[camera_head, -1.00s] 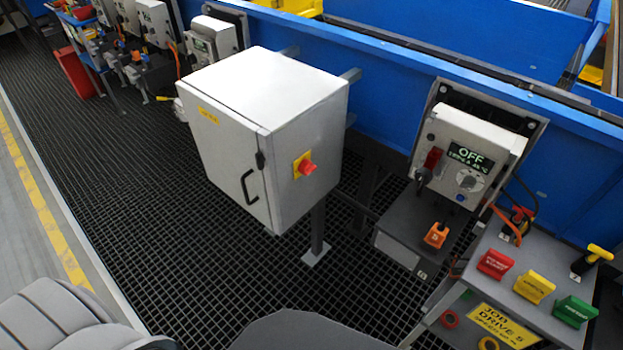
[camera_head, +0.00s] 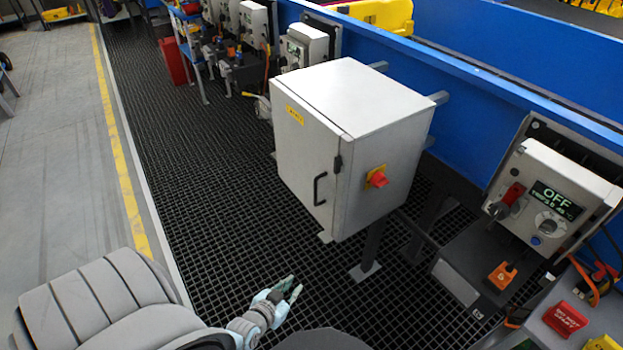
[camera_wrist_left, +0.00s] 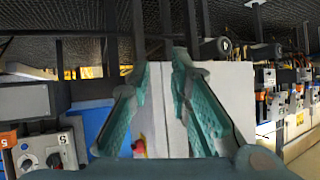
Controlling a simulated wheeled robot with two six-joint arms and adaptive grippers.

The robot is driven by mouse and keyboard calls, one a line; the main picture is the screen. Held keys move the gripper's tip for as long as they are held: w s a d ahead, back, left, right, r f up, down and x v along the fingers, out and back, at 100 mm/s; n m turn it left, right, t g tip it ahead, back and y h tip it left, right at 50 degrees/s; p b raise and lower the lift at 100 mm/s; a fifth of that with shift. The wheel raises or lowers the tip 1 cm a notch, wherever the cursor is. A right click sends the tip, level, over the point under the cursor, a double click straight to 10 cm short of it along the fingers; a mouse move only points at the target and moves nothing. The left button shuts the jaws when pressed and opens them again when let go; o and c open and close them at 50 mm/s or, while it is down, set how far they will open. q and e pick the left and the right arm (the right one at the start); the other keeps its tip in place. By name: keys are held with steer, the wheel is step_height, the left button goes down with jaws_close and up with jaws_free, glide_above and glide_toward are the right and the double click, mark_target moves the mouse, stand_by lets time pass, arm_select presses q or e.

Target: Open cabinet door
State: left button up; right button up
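The white cabinet (camera_head: 375,105) stands on legs over the grating, with its front door (camera_head: 303,150) closed. A black handle (camera_head: 319,188) is on the door's right side. A red knob on a yellow plate (camera_head: 377,178) is on the cabinet's side. My left gripper (camera_head: 291,288) is open and empty, below and in front of the door, apart from the handle. In the left wrist view its two teal fingers (camera_wrist_left: 162,68) are spread with the white cabinet (camera_wrist_left: 158,115) behind them. The handle cannot be made out there. My right gripper is not in view.
A control box reading OFF (camera_head: 556,190) and an orange switch (camera_head: 502,276) are right of the cabinet. A blue conveyor wall (camera_head: 460,68) runs behind. The black grating (camera_head: 215,200) in front and left of the cabinet is clear.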

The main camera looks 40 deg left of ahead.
mark_target(315, 188)
arm_select(q)
steer(key=w+a+r+n+t+y, duration=0.1)
steer(key=w+a+r+t+y, duration=0.2)
steer(key=r, duration=0.6)
steer(key=w+a+r+n+t, duration=0.1)
steer(key=w+a+r+t, duration=0.15)
steer(key=w+r, duration=0.45)
steer(key=shift+n, duration=0.3)
steer(key=b+x, duration=0.2)
steer(key=x, duration=0.2)
steer(key=r+b+x, duration=0.1)
steer(key=x, duration=0.2)
steer(key=r+b+x, duration=0.1)
steer(key=b+x, duration=0.1)
steer(key=x, duration=0.2)
steer(key=shift+w+r+b, duration=0.15)
steer(key=shift+w+b, duration=0.15)
steer(key=shift+w, duration=0.15)
steer(key=shift+w+a+r, duration=0.1)
steer(key=shift+w+a, duration=0.05)
steer(key=shift+w, duration=0.1)
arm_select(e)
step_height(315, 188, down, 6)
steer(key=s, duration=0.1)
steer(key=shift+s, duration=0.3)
arm_select(q)
jaws_close()
